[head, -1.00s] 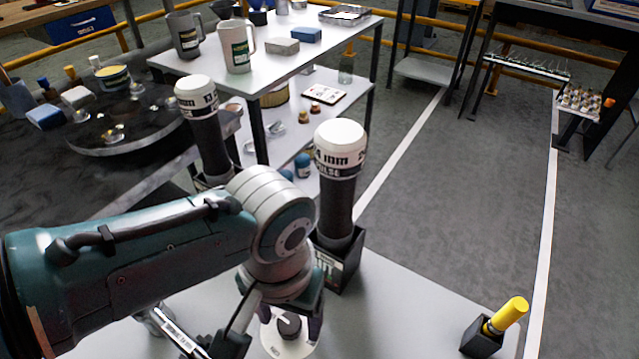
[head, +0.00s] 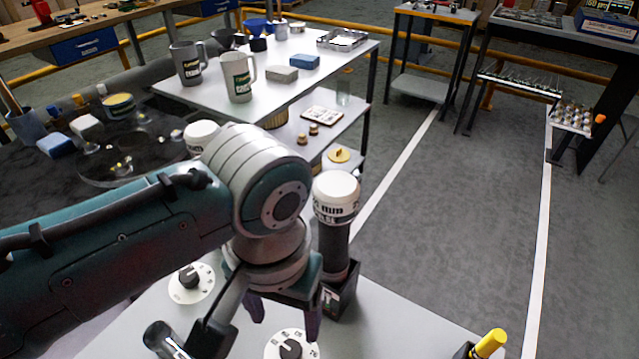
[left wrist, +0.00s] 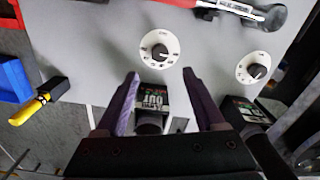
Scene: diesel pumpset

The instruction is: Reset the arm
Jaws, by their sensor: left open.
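My left gripper (head: 284,316) is open and empty above the grey panel (head: 400,325); its two dark fingers also frame the left wrist view (left wrist: 160,80). A white dial with a black knob (head: 291,346) lies on the panel just below the fingers; it also shows in the left wrist view (left wrist: 159,48), beyond the fingertips. A second white dial (head: 191,283) lies to the left, partly beside my arm. A tool with a white cap (head: 336,194) and black body stands upright in a black holder (head: 342,288), right behind the gripper. My right gripper is not in view.
Another white cap (head: 201,135) is mostly hidden behind my arm. A yellow handle (head: 490,343) stands at the panel's right edge. A red-handled tool (left wrist: 228,6) lies across the panel. Behind are a table (head: 215,92) with jugs and a clear grey floor (head: 440,200).

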